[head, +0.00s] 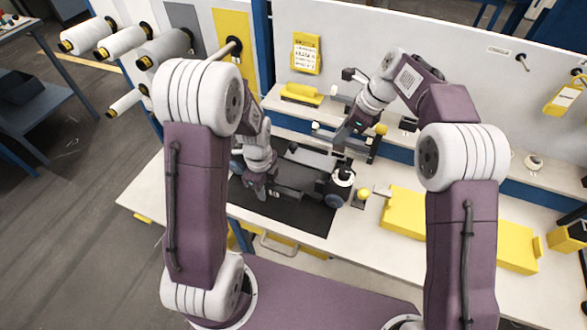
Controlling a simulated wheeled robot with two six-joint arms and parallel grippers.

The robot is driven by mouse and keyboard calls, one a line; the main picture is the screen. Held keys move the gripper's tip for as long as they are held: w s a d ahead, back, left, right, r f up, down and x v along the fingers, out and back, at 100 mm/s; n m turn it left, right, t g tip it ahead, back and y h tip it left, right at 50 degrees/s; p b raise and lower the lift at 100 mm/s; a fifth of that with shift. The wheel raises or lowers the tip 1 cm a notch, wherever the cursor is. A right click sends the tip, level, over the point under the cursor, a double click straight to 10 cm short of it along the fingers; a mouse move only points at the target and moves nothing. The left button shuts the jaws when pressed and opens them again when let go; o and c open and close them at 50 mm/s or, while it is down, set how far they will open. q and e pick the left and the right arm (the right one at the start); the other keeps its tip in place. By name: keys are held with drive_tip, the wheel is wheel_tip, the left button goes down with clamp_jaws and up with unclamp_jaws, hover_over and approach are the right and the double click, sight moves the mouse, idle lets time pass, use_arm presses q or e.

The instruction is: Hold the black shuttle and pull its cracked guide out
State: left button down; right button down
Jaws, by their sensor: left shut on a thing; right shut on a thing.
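The black shuttle (303,178) lies on a dark mat (300,220) on the bench, with dark wheels at its ends. My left gripper (270,192) is shut on the left part of the shuttle and hides some of it. My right gripper (337,146) reaches down from the upper right and is shut above the far right part of the shuttle. It holds something small between its fingertips, at the place of the cracked guide. The guide is too small and too covered to make out, and I cannot tell whether it still touches the shuttle.
A yellow case (420,217) lies to the right of the mat. White spools (88,35) stick out at the left. Bare bench (150,190) shows left of the mat.

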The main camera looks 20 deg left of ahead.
drive_tip(key=shift+r, duration=2.5)
use_arm(q)
drive_tip(key=c, duration=1.2)
unclamp_jaws()
drive_tip(key=shift+o, duration=0.2)
wheel_tip(320, 180, up, 12)
